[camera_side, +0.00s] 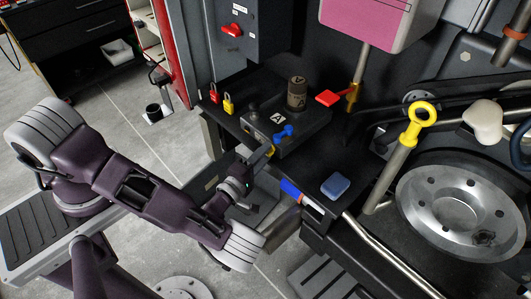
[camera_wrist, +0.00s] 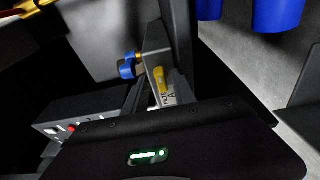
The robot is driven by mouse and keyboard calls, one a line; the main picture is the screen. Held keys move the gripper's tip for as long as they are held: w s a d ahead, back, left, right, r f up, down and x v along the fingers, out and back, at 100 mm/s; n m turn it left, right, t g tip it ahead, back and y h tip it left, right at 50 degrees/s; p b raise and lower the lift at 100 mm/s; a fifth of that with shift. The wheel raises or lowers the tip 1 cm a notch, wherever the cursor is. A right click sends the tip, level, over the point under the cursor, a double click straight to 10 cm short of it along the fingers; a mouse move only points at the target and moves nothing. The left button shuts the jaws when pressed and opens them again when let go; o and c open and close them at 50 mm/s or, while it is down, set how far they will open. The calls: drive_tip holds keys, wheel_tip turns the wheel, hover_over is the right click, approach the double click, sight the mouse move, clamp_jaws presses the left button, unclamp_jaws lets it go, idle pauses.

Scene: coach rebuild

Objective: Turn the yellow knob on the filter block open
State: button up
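The filter block (camera_side: 312,128) is a dark box on the black bench, with a white "A" label and a dark canister on top. A small yellow knob (camera_side: 271,151) shows at its near left end, partly covered by my gripper. A blue handle (camera_side: 285,132) is just right of it. In the wrist view the yellow knob (camera_wrist: 160,79) lies close ahead of the palm, above a white "A" label, with the blue handle (camera_wrist: 126,67) to its left. My gripper (camera_side: 263,156) is at the knob's end of the block. Finger contact and opening cannot be made out.
A red padlock (camera_side: 213,94) and a yellow padlock (camera_side: 229,104) are behind the block. A red-handled valve (camera_side: 329,98) stands to its right. A blue marker (camera_side: 291,190) and a blue sponge (camera_side: 336,185) lie at the bench's front. A yellow-ringed dipstick (camera_side: 412,124) rises further right.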

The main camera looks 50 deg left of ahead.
drive_tip(key=shift+s+f, duration=0.1)
drive_tip(key=shift+s, duration=2.45)
